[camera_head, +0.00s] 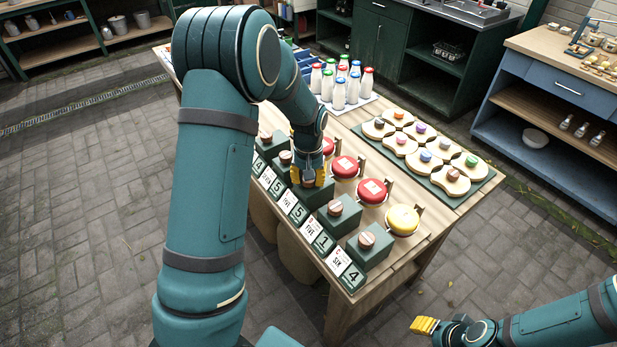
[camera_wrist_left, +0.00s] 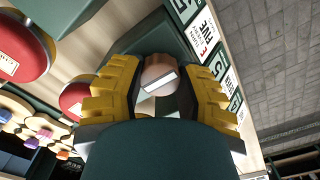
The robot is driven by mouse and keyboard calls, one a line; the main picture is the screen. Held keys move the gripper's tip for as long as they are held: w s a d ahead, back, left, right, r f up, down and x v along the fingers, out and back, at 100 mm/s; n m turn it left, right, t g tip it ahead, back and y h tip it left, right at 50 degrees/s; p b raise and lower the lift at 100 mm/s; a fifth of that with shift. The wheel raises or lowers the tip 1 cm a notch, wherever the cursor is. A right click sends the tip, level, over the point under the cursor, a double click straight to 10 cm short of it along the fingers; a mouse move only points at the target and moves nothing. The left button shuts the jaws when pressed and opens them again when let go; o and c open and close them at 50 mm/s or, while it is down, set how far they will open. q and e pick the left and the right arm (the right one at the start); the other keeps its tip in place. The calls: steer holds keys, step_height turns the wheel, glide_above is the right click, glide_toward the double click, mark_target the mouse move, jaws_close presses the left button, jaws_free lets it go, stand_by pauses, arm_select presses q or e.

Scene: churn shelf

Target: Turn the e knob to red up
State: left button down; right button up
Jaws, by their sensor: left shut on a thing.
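My left gripper (camera_head: 308,179) reaches down onto a dark green block in the row along the table's front edge. In the left wrist view its yellow fingers (camera_wrist_left: 163,92) are shut around a round copper-brown knob (camera_wrist_left: 160,72) with a pale bar across its face. A card beside that block (camera_wrist_left: 207,38) reads FIVE with a small red letter, perhaps E. In the head view my gripper hides this knob. No red mark on it is clear. My right gripper (camera_head: 424,325) hangs clear of the table at lower right; its opening is not clear.
Neighbouring green blocks carry similar knobs (camera_head: 335,208) (camera_head: 366,240) close to my left gripper. Behind them are red round discs (camera_head: 372,190) and a yellow one (camera_head: 403,219). White bottles (camera_head: 339,94) and a green tray (camera_head: 440,187) of wooden pieces stand farther back.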

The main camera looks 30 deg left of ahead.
arm_select(q)
steer(key=c, duration=0.5)
jaws_free()
steer(key=shift+r, duration=0.1)
step_height(320, 180, up, 12)
steer(key=shift+f, duration=0.1)
steer(key=shift+s+f, duration=0.1)
stand_by(0.4)
